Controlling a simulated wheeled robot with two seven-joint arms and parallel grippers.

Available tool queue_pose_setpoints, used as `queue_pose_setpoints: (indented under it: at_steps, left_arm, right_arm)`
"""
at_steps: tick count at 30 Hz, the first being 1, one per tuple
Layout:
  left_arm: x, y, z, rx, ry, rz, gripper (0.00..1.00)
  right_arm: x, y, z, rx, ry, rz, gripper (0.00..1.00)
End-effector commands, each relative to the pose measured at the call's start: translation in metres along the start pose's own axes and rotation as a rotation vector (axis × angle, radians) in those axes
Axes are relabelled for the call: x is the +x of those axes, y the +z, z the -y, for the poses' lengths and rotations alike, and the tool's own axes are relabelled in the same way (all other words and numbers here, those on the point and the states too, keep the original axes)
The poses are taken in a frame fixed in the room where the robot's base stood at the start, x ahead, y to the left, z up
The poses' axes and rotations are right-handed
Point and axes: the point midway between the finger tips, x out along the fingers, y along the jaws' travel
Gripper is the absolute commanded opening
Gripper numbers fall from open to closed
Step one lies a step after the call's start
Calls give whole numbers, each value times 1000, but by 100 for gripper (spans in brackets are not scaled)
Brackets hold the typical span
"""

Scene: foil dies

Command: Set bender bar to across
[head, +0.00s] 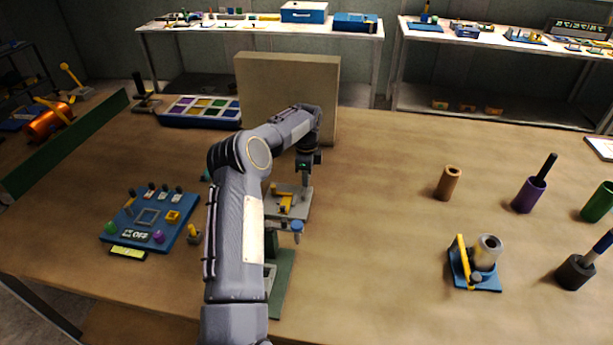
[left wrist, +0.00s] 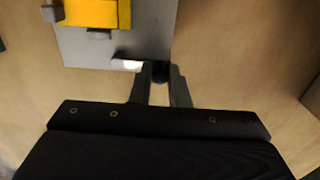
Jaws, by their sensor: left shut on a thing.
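A grey plate (head: 301,207) with a yellow block (head: 284,199) on it stands near the middle of the table, partly behind my left arm; I take it for the bender. My left gripper (head: 305,182) points down at the far right edge of this plate. In the left wrist view, the grey plate (left wrist: 135,42) and yellow block (left wrist: 95,12) lie beyond the fingers. The left gripper (left wrist: 160,82) is shut on a small dark knob (left wrist: 160,71) at the plate's edge. Which way the bar lies is unclear. My right gripper is not in view.
A tan upright block (head: 285,85) stands behind my left arm. A blue panel (head: 150,218) with switches is at left. A blue-based fixture with a yellow bar (head: 462,258), a brown cup (head: 448,183) and a purple cup (head: 526,196) stand at right. The table between is clear.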

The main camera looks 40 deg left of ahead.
Motion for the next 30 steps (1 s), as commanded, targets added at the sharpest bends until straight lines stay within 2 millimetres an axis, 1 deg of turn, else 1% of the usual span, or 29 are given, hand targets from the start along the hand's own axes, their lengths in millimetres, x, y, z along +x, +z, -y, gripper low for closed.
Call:
queue_pose_setpoints:
  at_steps: [5,11,20,30]
  left_arm:
    - [0,3,0,-60,-1,1,0]
    - [0,10,-1,-197,-1,1,0]
    - [0,23,-5,-476,-2,1,0]
    - [0,36,-15,-801,-3,1,0]
  right_arm:
    - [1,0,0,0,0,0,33]
    - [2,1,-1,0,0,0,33]
    - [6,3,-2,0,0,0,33]
    - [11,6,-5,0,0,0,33]
